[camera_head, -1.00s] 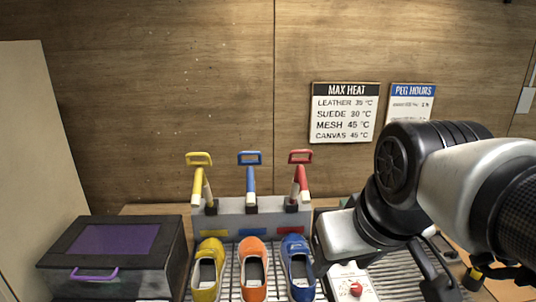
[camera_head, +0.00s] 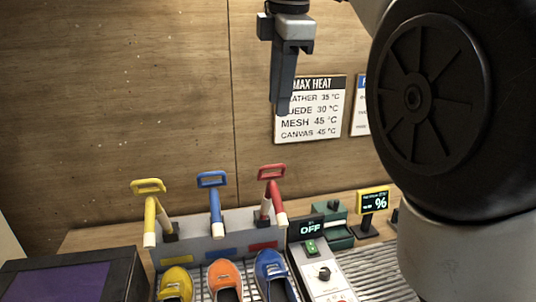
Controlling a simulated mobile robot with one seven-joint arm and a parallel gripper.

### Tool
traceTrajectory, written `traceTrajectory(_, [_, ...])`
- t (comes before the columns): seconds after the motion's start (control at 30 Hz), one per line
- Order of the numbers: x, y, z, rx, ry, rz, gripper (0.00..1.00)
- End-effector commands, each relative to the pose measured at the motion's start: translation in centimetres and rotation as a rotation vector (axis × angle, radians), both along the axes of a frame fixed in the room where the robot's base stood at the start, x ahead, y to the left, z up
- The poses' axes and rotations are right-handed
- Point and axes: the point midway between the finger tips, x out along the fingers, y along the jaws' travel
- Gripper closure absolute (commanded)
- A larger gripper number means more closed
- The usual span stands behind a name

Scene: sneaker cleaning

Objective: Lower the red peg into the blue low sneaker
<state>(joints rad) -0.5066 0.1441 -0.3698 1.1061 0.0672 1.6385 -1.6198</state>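The red peg (camera_head: 275,198) stands tilted in the grey holder (camera_head: 199,250), at its right end above a red label. Its red loop handle is on top. The blue low sneaker (camera_head: 273,276) sits on the slatted rack in front of the holder, its lower part cut off by the frame edge. My gripper (camera_head: 283,108) points down, high above the holder and slightly right of the red peg, well apart from it. It is seen nearly edge-on, so its opening is unclear. No object shows in it.
A yellow peg (camera_head: 150,222) and a blue peg (camera_head: 214,207) share the holder. Yellow (camera_head: 175,284) and orange (camera_head: 224,278) sneakers stand left of the blue one. A unit reading OFF (camera_head: 310,229) is at right. A dark box (camera_head: 110,262) is at left.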

Motion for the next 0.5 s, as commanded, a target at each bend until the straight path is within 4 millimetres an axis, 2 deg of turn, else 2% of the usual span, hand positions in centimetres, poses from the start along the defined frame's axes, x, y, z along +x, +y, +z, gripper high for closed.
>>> traceTrajectory(0.03, [0.2, 0.1, -1.3, 0.000, 0.003, 0.001, 0.73])
traceTrajectory(0.5, [2.8, 0.6, -11.0, 0.000, 0.002, -0.002, 0.73])
